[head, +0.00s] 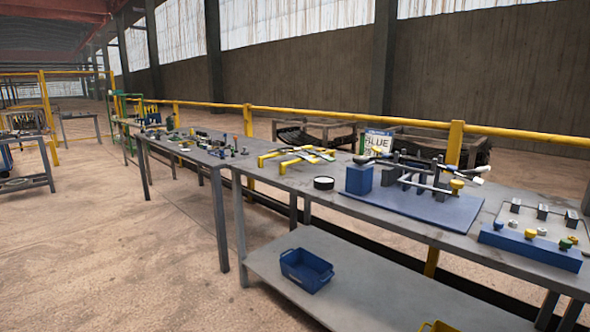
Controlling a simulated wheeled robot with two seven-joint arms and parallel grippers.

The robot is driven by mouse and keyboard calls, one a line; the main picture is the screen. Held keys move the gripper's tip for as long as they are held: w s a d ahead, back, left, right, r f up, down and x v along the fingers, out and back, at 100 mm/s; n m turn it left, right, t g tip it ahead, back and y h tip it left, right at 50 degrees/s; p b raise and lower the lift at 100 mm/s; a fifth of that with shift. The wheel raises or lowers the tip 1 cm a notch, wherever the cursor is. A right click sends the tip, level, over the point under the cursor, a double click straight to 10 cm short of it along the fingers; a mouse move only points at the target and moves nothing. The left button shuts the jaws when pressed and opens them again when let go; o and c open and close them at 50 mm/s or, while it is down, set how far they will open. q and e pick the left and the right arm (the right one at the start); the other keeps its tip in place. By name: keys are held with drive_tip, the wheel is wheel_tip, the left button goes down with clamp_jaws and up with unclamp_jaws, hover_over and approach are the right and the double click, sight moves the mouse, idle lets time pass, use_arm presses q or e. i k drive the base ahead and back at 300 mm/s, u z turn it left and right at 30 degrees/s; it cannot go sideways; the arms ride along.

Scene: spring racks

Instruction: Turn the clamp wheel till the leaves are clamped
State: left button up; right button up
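A fixture stands on a blue base plate (415,212) on the long grey table at the right. It has a blue block (359,181) at its left, dark uprights and bars (420,180), and a yellow knob (457,185) at its right. I cannot tell which part is the clamp wheel, or make out the leaves and whether they are clamped. Neither of my grippers is in view.
A blue bin (306,270) sits on the lower shelf. A yellow railing (350,117) runs behind. Floor at left is open.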

sight(360, 160)
drive_tip(key=u, duration=0.2)
drive_tip(key=k, duration=0.3)
drive_tip(key=z, duration=0.85)
drive_tip(key=i, duration=0.65)
drive_tip(key=z, duration=0.5)
drive_tip(key=i, duration=0.75)
drive_tip(key=u, duration=0.3)
